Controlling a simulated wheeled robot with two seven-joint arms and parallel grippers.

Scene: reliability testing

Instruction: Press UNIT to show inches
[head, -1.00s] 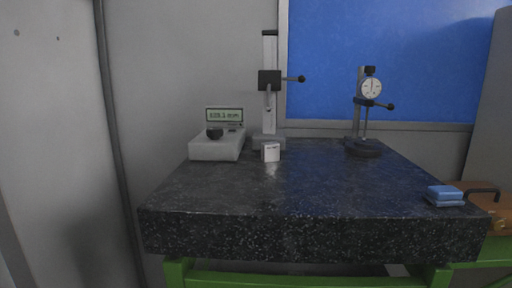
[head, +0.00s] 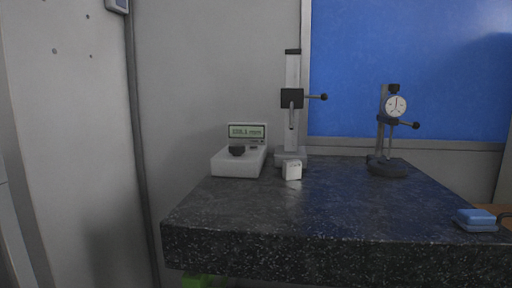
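A digital readout unit (head: 239,162) with a pale grey body stands at the back left of the granite table. Its raised green display (head: 247,131) shows a number with "mm", and a dark knob (head: 237,151) sits on its top. Small dark marks below the display may be buttons; the UNIT label is too small to read. A height stand (head: 292,75) with a black clamp rises just right of the readout. A small white block (head: 292,171) is in front of the stand. Neither of my grippers is in view.
The dark granite table (head: 300,213) is mostly clear in front. A dial gauge on a stand (head: 396,106) is at the back right. Blue blocks (head: 477,218) lie near the right edge. A grey wall and a blue board are behind.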

